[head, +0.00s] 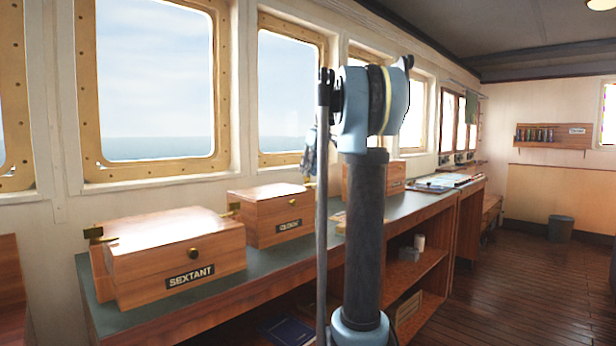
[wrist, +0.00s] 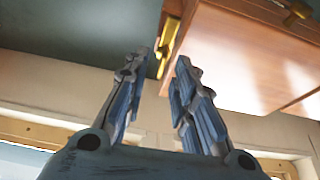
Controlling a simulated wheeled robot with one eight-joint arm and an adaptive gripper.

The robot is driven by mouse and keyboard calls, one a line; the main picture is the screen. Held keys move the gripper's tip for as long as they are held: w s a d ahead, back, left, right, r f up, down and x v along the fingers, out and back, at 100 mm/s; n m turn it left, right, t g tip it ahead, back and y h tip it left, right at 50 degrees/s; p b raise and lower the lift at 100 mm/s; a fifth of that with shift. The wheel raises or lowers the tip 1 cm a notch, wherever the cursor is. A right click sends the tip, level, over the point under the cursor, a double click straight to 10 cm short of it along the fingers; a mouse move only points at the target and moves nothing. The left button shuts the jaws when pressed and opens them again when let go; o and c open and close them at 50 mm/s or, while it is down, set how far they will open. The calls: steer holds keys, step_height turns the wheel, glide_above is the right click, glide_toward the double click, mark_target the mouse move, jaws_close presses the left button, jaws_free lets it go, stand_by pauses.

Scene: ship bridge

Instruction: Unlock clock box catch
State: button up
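The clock box (head: 277,218) is a closed wooden box with a CLOCK label and round knob, on the counter in the head view. Brass pieces show near its left end (head: 234,207) and right end (head: 308,182). In the wrist view a wooden box (wrist: 235,60), apparently the clock box, fills the upper right, with a brass catch (wrist: 169,42) at its near edge. My gripper (wrist: 160,62) is open and empty, its fingertips close to the catch. I cannot tell whether they touch it. In the head view the gripper is partly hidden behind my arm.
A sextant box (head: 170,262) stands left of the clock box. Another wooden box (head: 394,178) stands to the right, partly behind my arm. The dark green counter (head: 290,252) runs along the window wall, with open shelves below. The plank floor (head: 520,285) at right is clear.

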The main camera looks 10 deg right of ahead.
steer(key=v, duration=0.9)
steer(key=shift+d+r, duration=0.15)
steer(key=shift+r, duration=0.25)
steer(key=shift+s+f, duration=0.1)
steer(key=s+a+f+m+h, duration=0.1)
steer(key=s+f+m, duration=0.2)
steer(key=s+f, duration=1.7)
steer(key=s+a+f+m+g+h, duration=0.1)
steer(key=s+f+m, duration=0.3)
steer(key=s+f, duration=1.6)
step_height(320, 180, down, 6)
steer(key=shift+a+f+h, duration=0.15)
steer(key=shift+a+h, duration=0.15)
steer(key=shift+w+f, duration=0.2)
steer(key=shift+w, duration=0.2)
